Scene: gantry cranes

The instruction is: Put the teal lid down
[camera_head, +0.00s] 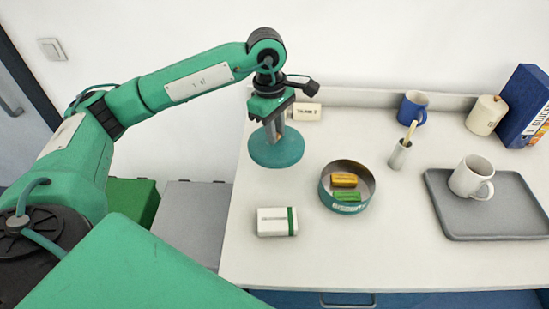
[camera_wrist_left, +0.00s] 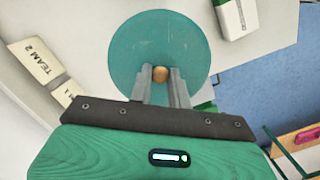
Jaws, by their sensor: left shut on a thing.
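The teal lid (camera_head: 277,152) is a round disc at the back left of the white table, near the table's left edge. My left gripper (camera_head: 276,134) points down over it and is shut on its knob. In the left wrist view the gripper fingers (camera_wrist_left: 160,76) stand on either side of the small wooden knob (camera_wrist_left: 160,73), with the teal lid (camera_wrist_left: 140,40) beyond. I cannot tell whether the lid touches the table or hangs just above it. My right gripper is not in view.
An open round tin (camera_head: 347,207) with a yellow and a green block stands right of the lid. A white box with a green stripe (camera_head: 272,223) lies in front. A name card (camera_head: 307,112) is behind. A grey tray (camera_head: 485,225) holds a mug (camera_head: 468,177).

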